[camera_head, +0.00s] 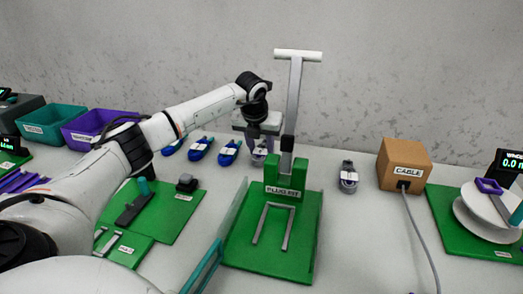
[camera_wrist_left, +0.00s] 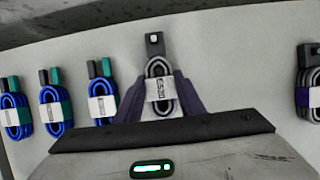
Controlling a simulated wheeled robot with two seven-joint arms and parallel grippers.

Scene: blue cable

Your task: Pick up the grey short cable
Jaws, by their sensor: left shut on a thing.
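A coiled grey short cable (camera_wrist_left: 160,87) with a white label band and a dark plug end sits between the purple-grey fingers of my left gripper (camera_wrist_left: 160,103) in the left wrist view. In the head view my left gripper (camera_head: 262,147) is at the back of the table, behind the green plug-fit stand, and is shut on this grey cable (camera_head: 258,160). The cable is partly hidden there by the gripper; I cannot tell whether it still touches the table. A second grey cable (camera_head: 348,178) lies to the right, also seen in the left wrist view (camera_wrist_left: 308,88). My right gripper is not in view.
Several blue cables (camera_head: 200,149) lie left of the gripper. The green plug-fit stand (camera_head: 265,253) with a tall T-handle rises in front. A cardboard cable box (camera_head: 404,160) and a white reel (camera_head: 486,217) stand right; teal (camera_head: 50,123) and purple bins (camera_head: 92,130) stand left.

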